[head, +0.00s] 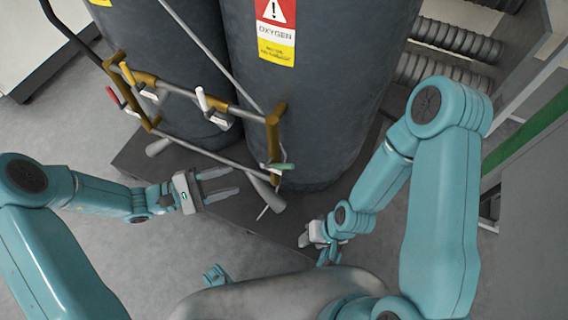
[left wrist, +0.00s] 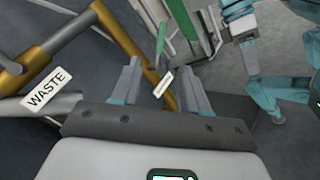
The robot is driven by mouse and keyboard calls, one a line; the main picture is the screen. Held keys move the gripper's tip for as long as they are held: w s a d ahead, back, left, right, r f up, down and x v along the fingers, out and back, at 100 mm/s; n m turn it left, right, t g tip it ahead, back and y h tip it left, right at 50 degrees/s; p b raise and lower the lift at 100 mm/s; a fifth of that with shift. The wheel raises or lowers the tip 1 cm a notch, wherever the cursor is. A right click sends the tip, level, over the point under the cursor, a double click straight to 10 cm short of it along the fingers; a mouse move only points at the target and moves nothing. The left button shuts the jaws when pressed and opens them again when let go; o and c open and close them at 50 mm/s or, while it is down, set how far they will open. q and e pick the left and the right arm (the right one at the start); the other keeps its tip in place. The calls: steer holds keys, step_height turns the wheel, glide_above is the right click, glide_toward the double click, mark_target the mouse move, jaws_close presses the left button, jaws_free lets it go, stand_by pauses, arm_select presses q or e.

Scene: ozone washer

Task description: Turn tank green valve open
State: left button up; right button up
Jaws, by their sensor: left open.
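The tank's green valve (head: 277,166) is a small green lever on the right end of the brass and grey pipework, low in front of the right tank (head: 305,95). In the left wrist view the green lever (left wrist: 161,38) stands ahead between my fingers, above a hanging white tag (left wrist: 163,83) whose text is too small to read. My left gripper (head: 222,182) is open and empty, left of the valve and apart from it; its spread fingers show in the wrist view (left wrist: 160,82). My right gripper (head: 312,236) hangs low near the platform; its jaws are unclear.
White (head: 201,98), yellow (head: 127,72) and red (head: 112,95) levers sit further left on the pipework. A WASTE label (left wrist: 46,89) hangs on it. Grey cones (head: 266,193) jut near the platform (head: 150,170). A metal frame (head: 540,130) stands at right.

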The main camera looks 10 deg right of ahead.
mark_target(279, 168)
arm_select(q)
steer(key=d+b, duration=0.1)
steer(key=d, duration=0.3)
steer(key=w+d, duration=0.1)
steer(key=d, duration=0.4)
steer(key=d+b, duration=0.1)
steer(key=d, duration=0.4)
steer(key=shift+w+d+f+b, duration=0.1)
steer(key=shift+w+d+b, duration=0.15)
steer(key=shift+w+b, duration=0.1)
